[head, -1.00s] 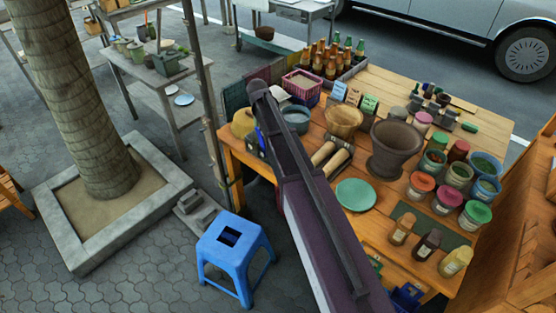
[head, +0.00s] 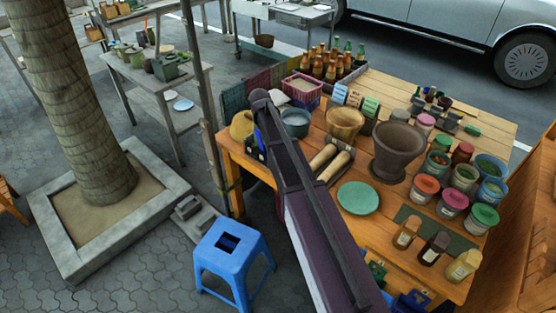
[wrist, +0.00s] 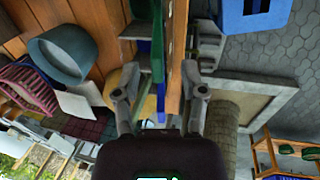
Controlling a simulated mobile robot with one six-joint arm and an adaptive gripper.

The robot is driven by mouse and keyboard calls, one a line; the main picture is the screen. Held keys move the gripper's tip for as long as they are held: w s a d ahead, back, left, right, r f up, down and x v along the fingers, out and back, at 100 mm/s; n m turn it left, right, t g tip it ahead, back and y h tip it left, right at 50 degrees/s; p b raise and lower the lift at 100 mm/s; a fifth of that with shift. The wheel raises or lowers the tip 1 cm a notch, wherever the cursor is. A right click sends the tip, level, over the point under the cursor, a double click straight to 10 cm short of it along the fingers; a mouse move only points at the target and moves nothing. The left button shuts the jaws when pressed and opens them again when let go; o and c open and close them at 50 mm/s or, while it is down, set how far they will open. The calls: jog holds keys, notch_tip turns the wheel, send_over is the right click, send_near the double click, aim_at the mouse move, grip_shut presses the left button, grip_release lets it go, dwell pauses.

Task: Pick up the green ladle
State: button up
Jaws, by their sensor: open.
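A narrow green piece (wrist: 158,38), seen edge-on in the wrist view, stands by the wooden table edge and could be the green ladle; its full shape is hidden. A narrow blue piece (wrist: 161,103) lies nearer the camera, in line with it. My gripper (wrist: 162,78) is open, one finger on each side of these pieces and the table edge. I cannot tell whether either finger touches anything. In the head view my arm covers most of the gripper at the table's left end, where a bit of blue (head: 259,137) shows.
A blue stool (head: 231,250) stands in front. A thin post (head: 207,100) rises close left of my gripper.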

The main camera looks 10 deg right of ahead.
jog(key=shift+f, duration=0.1)
jog(key=shift+b+x, duration=2.55)
jog(key=shift+s+d, duration=0.1)
jog(key=shift+d, duration=0.05)
grip_shut()
